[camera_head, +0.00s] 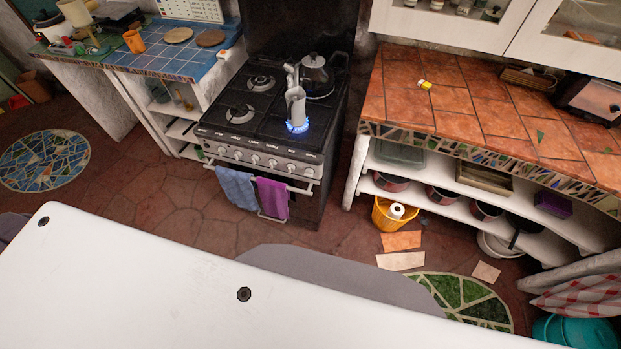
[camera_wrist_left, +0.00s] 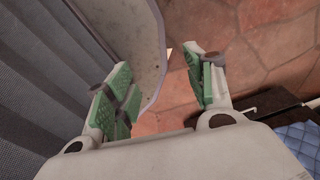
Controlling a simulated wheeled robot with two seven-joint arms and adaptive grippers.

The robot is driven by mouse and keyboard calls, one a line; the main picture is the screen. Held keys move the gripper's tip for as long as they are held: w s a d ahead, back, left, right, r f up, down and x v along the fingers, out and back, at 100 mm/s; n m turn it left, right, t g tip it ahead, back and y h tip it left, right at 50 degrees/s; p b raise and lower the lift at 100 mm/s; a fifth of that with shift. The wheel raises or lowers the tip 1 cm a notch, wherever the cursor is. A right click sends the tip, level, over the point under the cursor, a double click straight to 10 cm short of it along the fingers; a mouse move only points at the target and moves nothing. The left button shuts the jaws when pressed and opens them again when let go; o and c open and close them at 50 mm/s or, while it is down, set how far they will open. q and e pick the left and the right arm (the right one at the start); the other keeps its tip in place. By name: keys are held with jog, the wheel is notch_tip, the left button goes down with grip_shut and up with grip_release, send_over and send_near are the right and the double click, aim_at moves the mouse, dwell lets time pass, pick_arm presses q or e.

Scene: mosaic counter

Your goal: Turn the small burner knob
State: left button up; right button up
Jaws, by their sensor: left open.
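The black stove (camera_head: 270,110) stands at the back middle in the head view. A row of several light knobs (camera_head: 255,160) runs along its front panel. I cannot tell which of them is the small burner knob. A blue flame (camera_head: 298,127) burns at the front right burner, and a tall grey pot (camera_head: 295,103) is at that burner. In the left wrist view my left gripper (camera_wrist_left: 160,72) is open, its green-padded fingers apart with nothing between them. It is away from the knobs, above the tiled floor. My right gripper is in neither view.
A kettle (camera_head: 316,74) sits at the back right of the stove. Blue (camera_head: 237,187) and purple (camera_head: 272,198) towels hang on the oven handle. Counters flank the stove. The floor (camera_head: 165,205) before it is open. Blue cloth (camera_wrist_left: 302,140) shows at the wrist view's right edge.

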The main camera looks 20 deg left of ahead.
pick_arm(q)
jog(key=w+d+r+n+t+h+b, duration=0.1)
jog(key=w+d+r+n+t+b, duration=0.2)
jog(key=w+n, duration=0.5)
jog(key=w+d+r+n+t+b, duration=0.1)
jog(key=w+r+n+t+b, duration=0.25)
jog(key=w, duration=0.85)
jog(key=w+d+r+n+t+h+b, duration=0.1)
jog(key=w+d+n+t+b, duration=0.2)
jog(key=w+n+b, duration=0.55)
jog(key=w+r+n+t+b, duration=0.3)
jog(key=w+r+n, duration=0.3)
jog(key=r+n, duration=0.3)
jog(key=w+d+r+n+t+y+b, duration=0.1)
jog(key=w+r+n+t+b, duration=0.3)
jog(key=r, duration=0.9)
jog(key=w+n+b, duration=0.1)
jog(key=w+n, duration=0.2)
jog(key=n, duration=0.2)
jog(key=shift+d, duration=0.2)
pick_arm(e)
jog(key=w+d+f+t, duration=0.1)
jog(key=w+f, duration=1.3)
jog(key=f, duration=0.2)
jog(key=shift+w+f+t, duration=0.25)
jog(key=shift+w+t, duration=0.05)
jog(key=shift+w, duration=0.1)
pick_arm(q)
jog(key=shift+t, duration=0.25)
